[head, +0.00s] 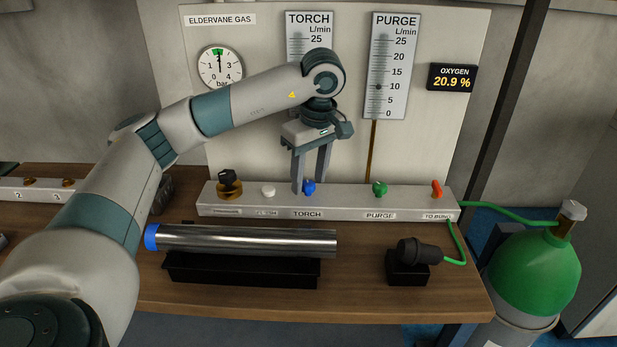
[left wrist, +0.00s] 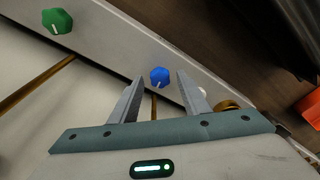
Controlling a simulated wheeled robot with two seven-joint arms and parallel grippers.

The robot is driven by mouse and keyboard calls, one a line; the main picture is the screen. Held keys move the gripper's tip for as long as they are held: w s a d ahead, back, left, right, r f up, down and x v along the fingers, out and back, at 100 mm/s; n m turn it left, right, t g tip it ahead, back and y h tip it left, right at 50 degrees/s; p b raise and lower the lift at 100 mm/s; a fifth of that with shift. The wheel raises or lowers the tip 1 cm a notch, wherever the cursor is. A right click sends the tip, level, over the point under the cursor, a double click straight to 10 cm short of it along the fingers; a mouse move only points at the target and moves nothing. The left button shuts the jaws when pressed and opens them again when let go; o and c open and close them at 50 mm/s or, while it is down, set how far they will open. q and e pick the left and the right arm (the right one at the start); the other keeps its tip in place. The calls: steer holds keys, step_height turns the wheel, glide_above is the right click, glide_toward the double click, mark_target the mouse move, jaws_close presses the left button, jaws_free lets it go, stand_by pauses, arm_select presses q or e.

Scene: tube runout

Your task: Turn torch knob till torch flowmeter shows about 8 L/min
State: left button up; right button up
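The blue torch knob (head: 309,188) sits on the grey manifold above the TORCH label. It also shows in the left wrist view (left wrist: 160,76), with a white mark on its lower edge. My left gripper (head: 310,182) is open, pointing down at the knob. In the left wrist view its fingertips lie either side of the knob with visible gaps; I cannot tell whether they reach down around it. The torch flowmeter (head: 310,20) shows only its top, with the 25 mark. My arm hides the rest, so its reading is not visible. My right gripper is not in view.
The green purge knob (head: 379,188) stands right of the torch knob; the purge flowmeter (head: 388,65) reads about 10. A black-and-brass knob (head: 228,184) and white knob (head: 268,190) stand left. A steel tube (head: 245,241) lies in front. The oxygen display (head: 452,78) shows 20.9 %.

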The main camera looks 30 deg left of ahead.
arm_select(q)
steer(key=shift+r, duration=0.1)
steer(key=shift+r+p, duration=1.25)
steer(key=shift+r, duration=0.7)
steer(key=shift+r+p, duration=0.8)
steer(key=shift+r, duration=0.2)
step_height(320, 180, up, 17)
steer(key=d+p, duration=0.2)
steer(key=shift+s+d, duration=0.25)
steer(key=shift+s, duration=0.15)
